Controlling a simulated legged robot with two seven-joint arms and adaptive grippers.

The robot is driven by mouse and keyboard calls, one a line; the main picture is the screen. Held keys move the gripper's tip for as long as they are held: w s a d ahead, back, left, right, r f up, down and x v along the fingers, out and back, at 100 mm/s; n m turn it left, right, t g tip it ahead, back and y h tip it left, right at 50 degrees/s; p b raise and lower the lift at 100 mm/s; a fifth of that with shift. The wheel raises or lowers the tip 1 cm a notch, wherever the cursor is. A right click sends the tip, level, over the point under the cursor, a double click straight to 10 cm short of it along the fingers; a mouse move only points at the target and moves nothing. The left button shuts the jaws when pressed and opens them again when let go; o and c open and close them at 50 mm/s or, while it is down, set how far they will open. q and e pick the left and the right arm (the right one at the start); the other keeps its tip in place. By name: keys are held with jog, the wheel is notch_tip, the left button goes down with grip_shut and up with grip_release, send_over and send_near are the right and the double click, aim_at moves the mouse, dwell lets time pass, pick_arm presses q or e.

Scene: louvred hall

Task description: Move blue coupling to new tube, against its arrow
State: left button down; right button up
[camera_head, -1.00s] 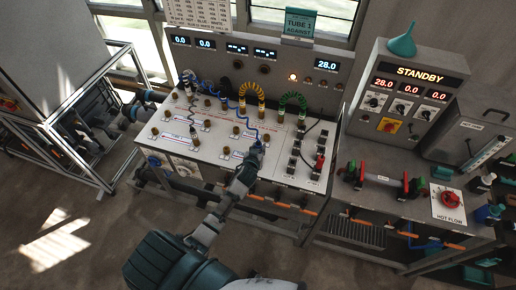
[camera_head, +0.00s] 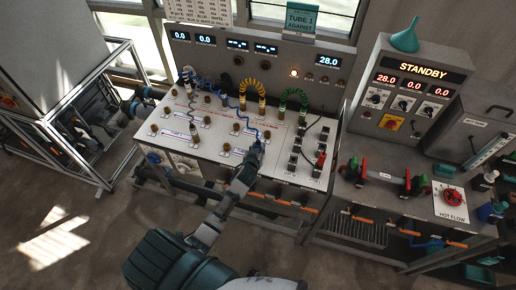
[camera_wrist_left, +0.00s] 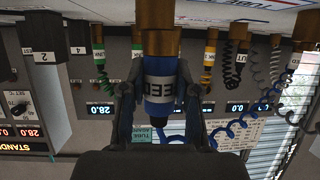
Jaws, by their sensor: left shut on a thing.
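My left gripper (camera_head: 257,150) is at the front of the white sloping panel (camera_head: 225,125). In the left wrist view, which is upside down, its two fingers (camera_wrist_left: 160,112) are shut on the blue coupling (camera_wrist_left: 159,88) from either side. The coupling has a pale band with dark letters, upside down in this view. It lines up with a brass tube (camera_wrist_left: 160,42) and appears to meet it; I cannot tell how far it is seated. A blue coiled hose (camera_wrist_left: 228,130) hangs beside it. The coupling's arrow is not readable. My right gripper is out of view.
A teal card (camera_head: 302,20) reading "TUBE 1 AGAINST" stands above the panel. Several brass tubes stand around.

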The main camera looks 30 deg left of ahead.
pick_arm(q)
jog(key=shift+f, duration=0.2)
jog(key=c, duration=1)
grip_release()
jog(key=shift+o, duration=1.2)
jog(key=shift+r, duration=0.1)
